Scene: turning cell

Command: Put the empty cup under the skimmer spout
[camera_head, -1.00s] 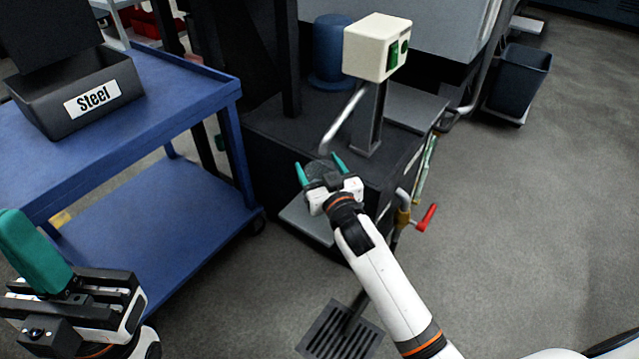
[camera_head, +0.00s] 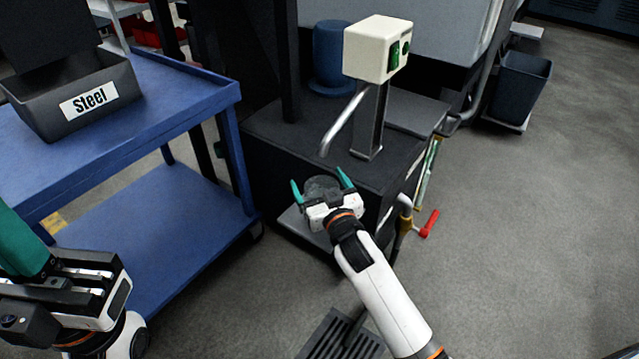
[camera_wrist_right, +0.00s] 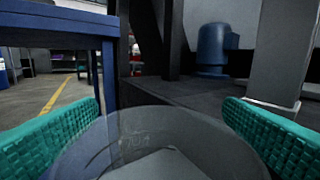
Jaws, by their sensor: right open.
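The empty cup (camera_head: 322,188), clear grey and upright, stands between the fingers of my right gripper (camera_head: 320,182) in the head view. The right gripper is open, one teal finger on each side of the cup. In the right wrist view the cup's wide rim (camera_wrist_right: 160,120) fills the bottom middle and its inside looks empty. The skimmer spout (camera_head: 343,122) is a bent metal tube whose end shows just above the cup in the head view. A small grey shelf (camera_head: 292,224) is below the cup; contact is hidden. My left gripper (camera_head: 18,245) is partly cut off at lower left.
A blue cart (camera_head: 200,95) with a black "Steel" bin (camera_head: 120,72) stands at left. The black skimmer tank (camera_head: 270,130) carries a cream control box (camera_head: 372,52). A red-handled valve (camera_head: 430,222) is right of my right gripper.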

